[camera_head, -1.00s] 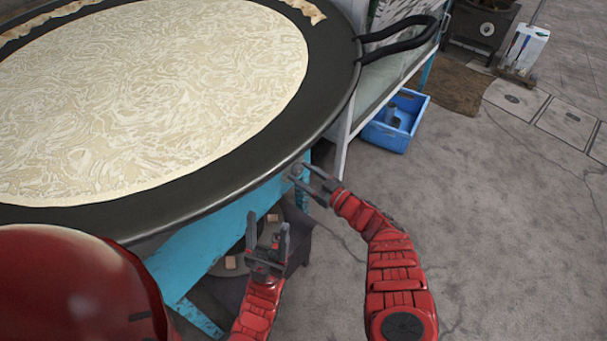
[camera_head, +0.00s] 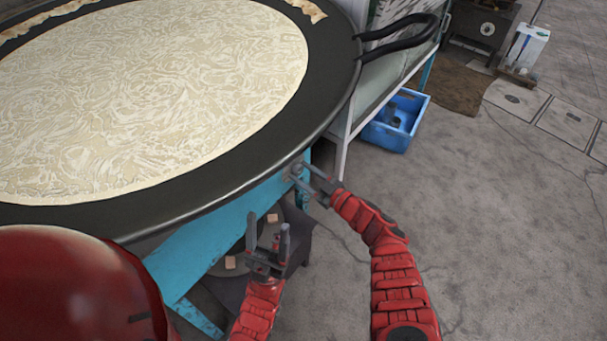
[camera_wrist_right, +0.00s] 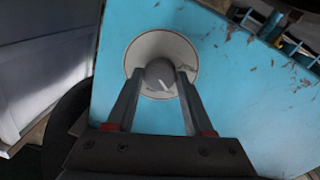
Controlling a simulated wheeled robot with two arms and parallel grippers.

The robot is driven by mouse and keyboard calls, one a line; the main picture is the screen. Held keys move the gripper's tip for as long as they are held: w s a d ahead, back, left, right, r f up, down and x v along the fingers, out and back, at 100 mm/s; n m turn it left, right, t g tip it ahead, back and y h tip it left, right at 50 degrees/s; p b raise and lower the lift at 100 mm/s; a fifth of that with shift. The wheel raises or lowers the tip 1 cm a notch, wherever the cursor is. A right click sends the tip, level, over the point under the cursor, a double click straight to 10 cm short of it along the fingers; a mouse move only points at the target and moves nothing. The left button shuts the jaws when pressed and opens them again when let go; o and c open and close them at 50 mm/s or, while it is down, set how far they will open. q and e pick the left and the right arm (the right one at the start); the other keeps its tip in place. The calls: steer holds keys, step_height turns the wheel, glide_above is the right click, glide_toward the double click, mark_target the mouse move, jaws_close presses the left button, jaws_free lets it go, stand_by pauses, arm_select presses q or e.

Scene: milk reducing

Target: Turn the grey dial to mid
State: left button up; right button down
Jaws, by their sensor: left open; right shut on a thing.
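The grey dial (camera_wrist_right: 160,74) sits on a round pale plate (camera_wrist_right: 178,48) on the blue panel in the right wrist view. A light pointer mark on the dial slants toward the lower right. My right gripper (camera_wrist_right: 159,82) is shut on the dial, one finger on each side. In the head view my right gripper (camera_head: 306,178) is at the blue stand under the pan's rim, and the dial is small there. My left gripper (camera_head: 267,238) is open and empty, below and left of the right one, in front of the stand.
A large black pan (camera_head: 320,75) of pale milk skin overhangs the blue stand (camera_head: 225,225). Its black handle (camera_head: 400,35) sticks out at the upper right. A blue crate (camera_head: 385,138) stands on the floor.

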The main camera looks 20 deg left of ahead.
steer(key=shift+f+n+b, duration=0.3)
steer(key=shift+n+b, duration=0.1)
steer(key=shift+n, duration=0.4)
steer(key=shift+r+n+b, duration=0.15)
steer(key=shift+n+b, duration=0.8)
steer(key=shift+n, duration=0.65)
steer(key=shift+c, duration=1.4)
jaws_free()
steer(key=shift+y, duration=0.3)
steer(key=r+p+v, duration=0.1)
steer(key=p+v, duration=0.2)
steer(key=v, duration=1.4)
steer(key=shift+d+f, duration=0.2)
steer(key=shift+f, duration=0.1)
steer(key=shift+d, duration=0.1)
